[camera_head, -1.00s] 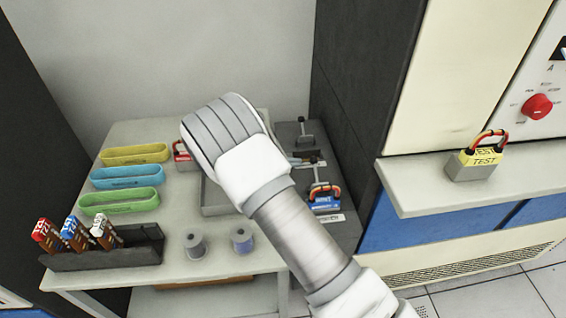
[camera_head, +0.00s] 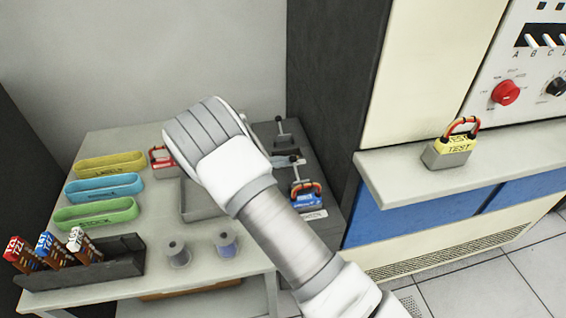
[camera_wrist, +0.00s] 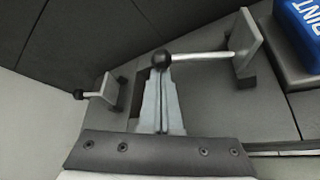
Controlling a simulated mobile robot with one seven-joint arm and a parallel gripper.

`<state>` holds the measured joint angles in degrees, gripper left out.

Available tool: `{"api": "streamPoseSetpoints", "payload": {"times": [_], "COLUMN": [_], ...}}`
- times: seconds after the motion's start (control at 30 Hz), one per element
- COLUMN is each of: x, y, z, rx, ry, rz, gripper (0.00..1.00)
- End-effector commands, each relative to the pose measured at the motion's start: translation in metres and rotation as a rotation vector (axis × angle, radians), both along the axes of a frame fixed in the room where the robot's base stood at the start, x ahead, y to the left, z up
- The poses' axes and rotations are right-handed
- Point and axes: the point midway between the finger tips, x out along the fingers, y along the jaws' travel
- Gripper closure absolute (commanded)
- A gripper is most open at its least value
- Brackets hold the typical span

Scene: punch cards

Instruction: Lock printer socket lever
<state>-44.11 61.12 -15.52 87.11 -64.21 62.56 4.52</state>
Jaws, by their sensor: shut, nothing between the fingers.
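My gripper (camera_wrist: 161,105) is shut and empty. In the wrist view its fingertips lie just beneath the black ball knob of a lever (camera_wrist: 200,56); I cannot tell whether they touch it. This lever's pale rod runs right from the knob to an upright plate. A second lever (camera_wrist: 100,92) with a black knob stands to the left. A blue block (camera_wrist: 302,30) with partly visible lettering, apparently "PRINT", sits beyond the nearer lever at upper right. In the head view the blue plug (camera_head: 307,198) has an orange-and-black cable loop. My arm partly hides the lever panel (camera_head: 325,235).
A pale table (camera_head: 105,225) holds yellow, blue and green loops (camera_head: 104,188), a grey tray (camera_head: 190,211), a red plug (camera_head: 162,165), two spools and a dark rack (camera_head: 85,268). A yellow TEST plug (camera_head: 447,154) sits on the right ledge. A dark cabinet wall rises behind the levers.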

Motion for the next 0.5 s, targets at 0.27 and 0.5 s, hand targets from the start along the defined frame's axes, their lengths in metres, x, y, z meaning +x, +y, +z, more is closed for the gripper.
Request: {"api": "streamPoseSetpoints", "payload": {"times": [0.27, 0.5], "x": [-0.0012, -0.0031], "y": [-0.0002, -0.0009], "z": [0.0027, 0.0056], "rx": [0.008, 0.015], "ry": [-0.039, -0.085], "rz": [0.000, -0.001], "gripper": [1.00, 1.00]}}
